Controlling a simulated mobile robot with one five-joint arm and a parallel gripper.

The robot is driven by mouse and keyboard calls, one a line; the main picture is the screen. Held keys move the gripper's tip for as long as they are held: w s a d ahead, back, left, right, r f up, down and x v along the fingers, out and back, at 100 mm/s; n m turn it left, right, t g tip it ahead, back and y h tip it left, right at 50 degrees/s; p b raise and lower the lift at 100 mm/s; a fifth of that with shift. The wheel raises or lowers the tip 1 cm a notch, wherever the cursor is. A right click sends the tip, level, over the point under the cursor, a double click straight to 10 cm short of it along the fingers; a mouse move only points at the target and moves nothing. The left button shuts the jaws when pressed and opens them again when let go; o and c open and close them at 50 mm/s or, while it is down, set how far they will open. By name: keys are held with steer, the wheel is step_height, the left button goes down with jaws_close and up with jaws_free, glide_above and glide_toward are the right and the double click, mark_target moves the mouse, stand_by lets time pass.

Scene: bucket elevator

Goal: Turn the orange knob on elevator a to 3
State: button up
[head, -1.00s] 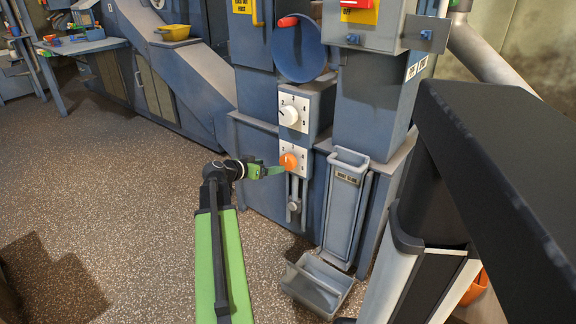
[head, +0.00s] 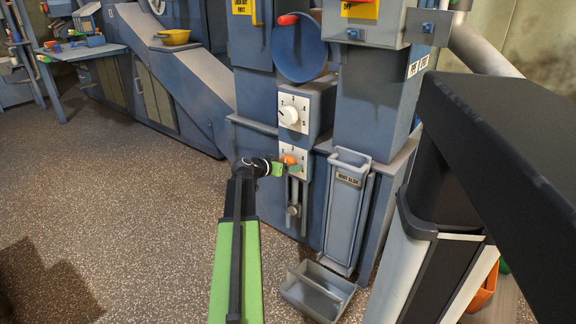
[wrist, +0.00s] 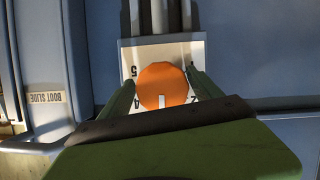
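The orange knob (head: 289,160) sits on a white numbered plate on the blue elevator housing. It also shows in the wrist view (wrist: 162,86), where the plate appears upside down with 5, 4 and 2 readable. The knob's white mark points toward the bottom of that view, between 4 and 2; the numeral there is hidden by my gripper. My gripper (head: 286,169) is at the knob, its green fingers (wrist: 160,78) one on each side. Narrow strips of plate show between the fingers and the knob; I cannot tell whether the tips touch it.
A white knob (head: 289,116) on another numbered plate is just above. A slotted slide with a grey knob (head: 294,211) is below. The boot slide chute (head: 346,210) and a grey bin (head: 317,291) stand to the right. The floor on the left is clear.

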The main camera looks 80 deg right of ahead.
steer(key=c, duration=1.1)
steer(key=shift+o, duration=0.2)
steer(key=shift+s, duration=0.1)
steer(key=o, duration=1.4)
steer(key=shift+c, duration=0.2)
steer(key=p+v, duration=0.6)
steer(key=v, duration=1.1)
steer(key=shift+w, duration=0.25)
steer(key=shift+w+a, duration=0.1)
steer(key=shift+a, duration=0.05)
